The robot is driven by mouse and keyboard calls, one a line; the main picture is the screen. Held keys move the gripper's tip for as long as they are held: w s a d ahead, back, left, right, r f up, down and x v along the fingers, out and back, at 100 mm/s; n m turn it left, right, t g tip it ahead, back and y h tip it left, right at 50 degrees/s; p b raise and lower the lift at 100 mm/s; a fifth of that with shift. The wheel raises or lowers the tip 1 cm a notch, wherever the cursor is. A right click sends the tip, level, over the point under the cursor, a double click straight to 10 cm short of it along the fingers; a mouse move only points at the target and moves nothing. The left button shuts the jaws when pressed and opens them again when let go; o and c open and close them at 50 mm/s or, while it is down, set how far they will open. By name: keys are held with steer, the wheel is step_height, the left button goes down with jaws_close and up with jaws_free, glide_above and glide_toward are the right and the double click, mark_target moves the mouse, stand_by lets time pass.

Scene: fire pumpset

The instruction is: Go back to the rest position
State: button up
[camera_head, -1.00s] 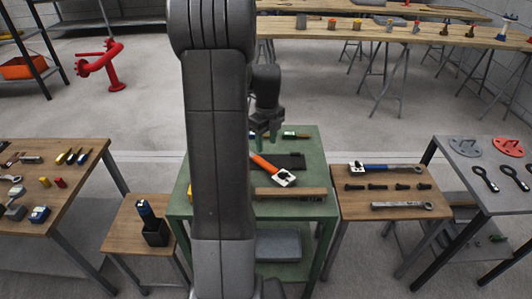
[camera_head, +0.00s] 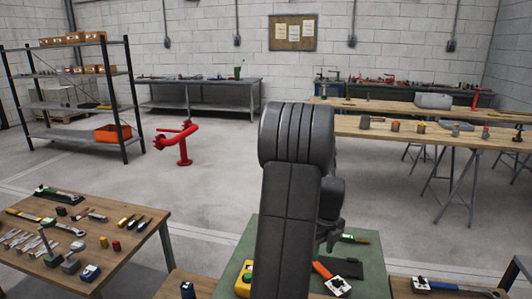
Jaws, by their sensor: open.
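My arm rises through the lower middle of the view, folded at its dark grey upper joint. My gripper (camera_head: 329,242) hangs behind it on the right, small and dark, above the green workbench (camera_head: 374,262). It is open, and I see nothing held in it. My arm hides part of the gripper and the bench. An orange-handled tool (camera_head: 323,271) and a dark flat piece (camera_head: 346,267) lie on the bench below and right of the gripper.
A wooden table (camera_head: 140,259) with many hand tools stands at the left. A red pipe stand (camera_head: 184,150) is on the open floor, beside a metal shelf (camera_head: 82,136) at the back left. A long wooden bench (camera_head: 440,138) is at the right rear.

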mark_target(320, 267)
step_height(320, 267, down, 7)
steer(key=shift+r, duration=1.6)
